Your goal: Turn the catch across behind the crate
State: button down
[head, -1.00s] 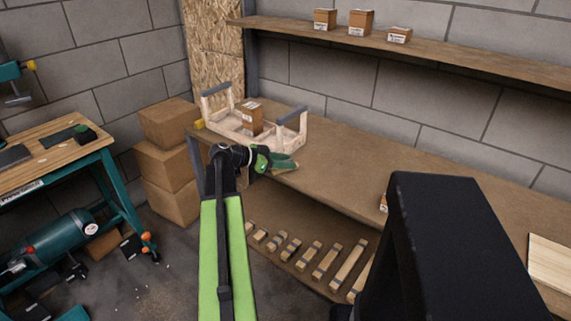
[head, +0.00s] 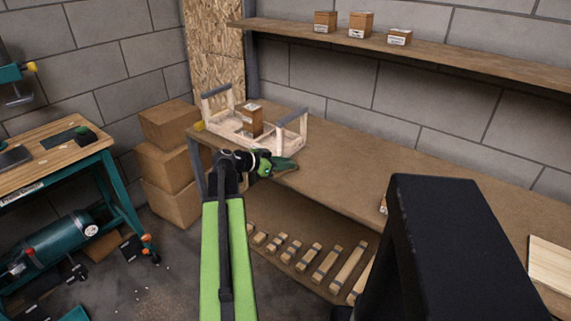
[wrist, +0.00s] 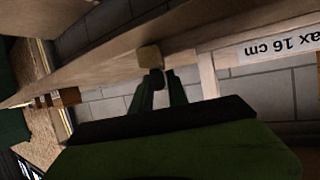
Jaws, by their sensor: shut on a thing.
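A pale wooden crate (head: 292,131) with grey handles stands on the left end of the brown bench, with a cardboard box in it. My gripper (head: 293,164) is at the bench's front edge, just in front of the crate's right end. In the wrist view my gripper (wrist: 165,76) has its dark fingers close together at a small tan block, which looks like the catch (wrist: 149,56), against a long wooden edge. The fingers are shut on it, but their tips hide part of the contact. Which way the catch points is hard to tell.
Several wooden blocks (head: 323,262) lie on the level below. Stacked cardboard boxes (head: 168,165) stand left of the bench. A wall shelf (head: 450,65) runs above. An upside-down "max 16 cm" label (wrist: 278,46) shows in the wrist view.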

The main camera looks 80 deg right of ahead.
jog(key=n+t+h, duration=0.2)
jog(key=shift+s+a+n, duration=0.1)
jog(key=shift+a+n, duration=0.1)
jog(key=shift+n, duration=0.2)
jog(key=shift+d+n+t+h, duration=0.1)
jog(key=shift+n+t+h, duration=0.6)
jog(key=shift+t, duration=0.3)
jog(key=c, duration=1.4)
grip_release()
jog(key=shift+d, duration=0.1)
jog(key=shift+c, duration=0.2)
